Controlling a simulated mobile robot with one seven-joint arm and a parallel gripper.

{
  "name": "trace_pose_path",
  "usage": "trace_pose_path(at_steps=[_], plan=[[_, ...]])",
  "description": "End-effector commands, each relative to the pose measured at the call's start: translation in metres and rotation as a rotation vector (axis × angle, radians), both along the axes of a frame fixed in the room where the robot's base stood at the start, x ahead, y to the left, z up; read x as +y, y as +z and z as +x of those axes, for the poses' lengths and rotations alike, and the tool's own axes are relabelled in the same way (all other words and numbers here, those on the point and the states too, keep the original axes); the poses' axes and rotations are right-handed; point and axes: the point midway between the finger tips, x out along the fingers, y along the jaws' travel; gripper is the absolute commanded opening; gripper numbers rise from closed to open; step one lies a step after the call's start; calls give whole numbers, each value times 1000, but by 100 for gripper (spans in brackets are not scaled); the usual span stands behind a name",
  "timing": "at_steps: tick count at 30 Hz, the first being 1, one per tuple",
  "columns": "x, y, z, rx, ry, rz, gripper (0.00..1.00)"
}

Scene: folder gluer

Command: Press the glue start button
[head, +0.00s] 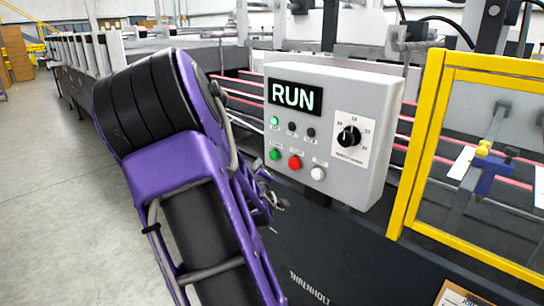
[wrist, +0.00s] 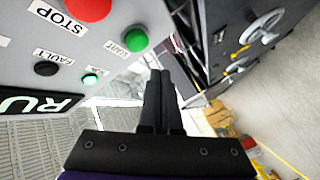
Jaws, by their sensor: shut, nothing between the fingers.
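A light grey control box (head: 345,95) shows RUN on its display (head: 293,96). A green button (head: 275,154) labelled START sits low on its left side; it also shows in the wrist view (wrist: 135,40). To its right are a red STOP button (head: 295,162) and a white button (head: 318,174). A small green lamp (head: 275,121) is lit above the green button. My gripper (wrist: 160,76) is shut and empty, its black fingertips below and slightly right of the green button in the wrist picture. I see a gap between them there; depth is hard to judge.
A black selector knob (head: 348,137) is on the box's right. A yellow-framed guard (head: 425,140) stands right of the box. The dark machine body (head: 340,250) lies below. Open grey floor (head: 60,190) is at the left.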

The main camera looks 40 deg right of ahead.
Motion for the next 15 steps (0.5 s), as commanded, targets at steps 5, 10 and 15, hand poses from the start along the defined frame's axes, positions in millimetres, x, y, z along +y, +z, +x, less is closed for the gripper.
trace_pose_path(at_steps=[5,10,15], plan=[[18,1,-1,-1,3,1,0],[24,0,-2,-1,0,1,0],[24,0,-2,0,0,0,0]])
